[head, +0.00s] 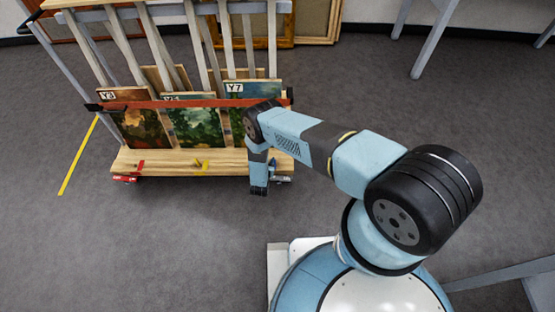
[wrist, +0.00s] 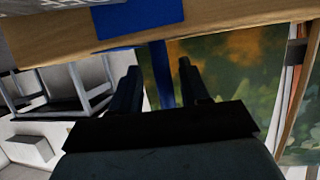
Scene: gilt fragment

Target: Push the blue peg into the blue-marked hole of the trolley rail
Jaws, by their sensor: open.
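The trolley rail is the front wooden edge of the trolley base (head: 225,162); in the wrist view it is a wooden band (wrist: 230,18) across the top. A blue mark (wrist: 135,22) lies on it. The blue peg (wrist: 161,80) shows as a narrow upright bar in the wrist view, its upper end meeting the blue mark's edge; I cannot tell how deep it sits. In the head view a small blue shape (head: 272,166) shows right beside my gripper (head: 259,190), which points down at the rail's right end. In the wrist view my open fingers (wrist: 160,68) stand either side of the peg, with gaps.
Red (head: 140,167) and yellow (head: 200,166) pieces mark the rail further left. Paintings (head: 195,125) stand upright on the trolley behind a red strap (head: 170,104). Grey floor (head: 190,240) in front is clear. Table legs (head: 435,40) stand at the back right.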

